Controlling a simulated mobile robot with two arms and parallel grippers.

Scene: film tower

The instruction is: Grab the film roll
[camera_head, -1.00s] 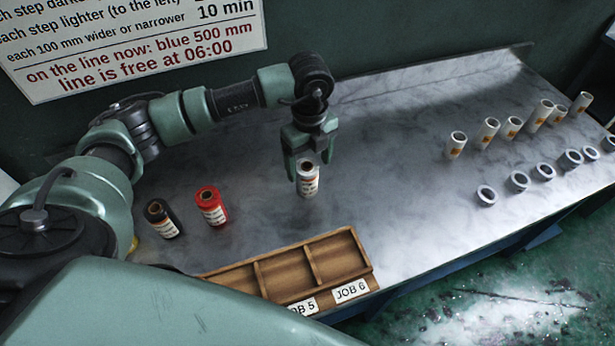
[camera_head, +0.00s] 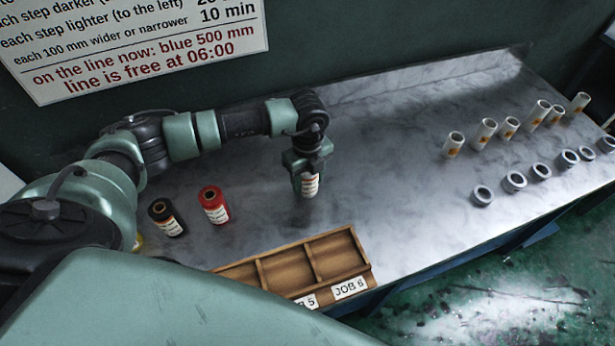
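A film roll with a white label (camera_head: 310,186) stands upright on the grey bench, behind the wooden tray. My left gripper (camera_head: 310,177) points down over it, with its fingers around the roll's upper part. The fingers hide the roll's top, and I cannot tell whether they press on it. A red film roll (camera_head: 214,206) and a black film roll (camera_head: 167,218) stand to the left, apart from the gripper. My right gripper is not in view.
The wooden tray (camera_head: 313,263) with compartments and job labels lies at the bench's front edge. Several white tubes (camera_head: 484,134) and grey rings (camera_head: 515,181) stand at the right. The bench's middle (camera_head: 400,180) is clear. A sign (camera_head: 140,40) hangs behind.

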